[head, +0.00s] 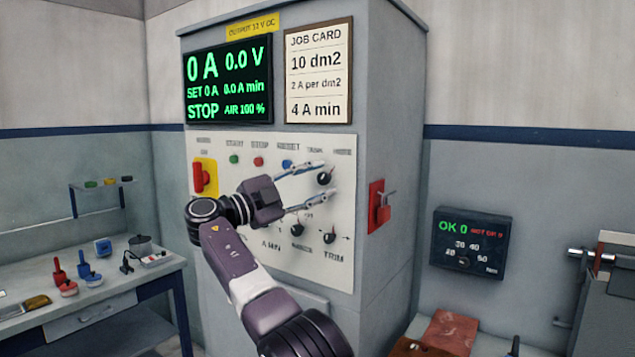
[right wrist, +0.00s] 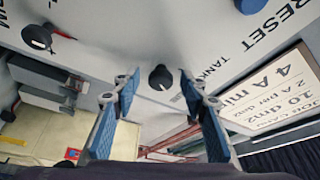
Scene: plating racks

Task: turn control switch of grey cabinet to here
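The grey cabinet (head: 388,130) stands upright with a pale control panel (head: 215,222) on its front. The control switch, a small black knob (head: 325,178), sits at the panel's upper right, below the labels "TANK" and another that is hard to read. It also shows in the right wrist view (right wrist: 160,78), near the word "TANK". My right gripper (head: 320,187) is open at the panel, its fingertips on either side of the knob with gaps to both. In the right wrist view the fingers (right wrist: 158,82) are empty. My left gripper is not in view.
Other black knobs (head: 297,229) sit lower on the panel. A red and yellow main switch (head: 203,178) is at left, a red lever (head: 380,206) on the cabinet's right side. A workbench (head: 90,305) with tools stands left, a dark display box (head: 471,256) right.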

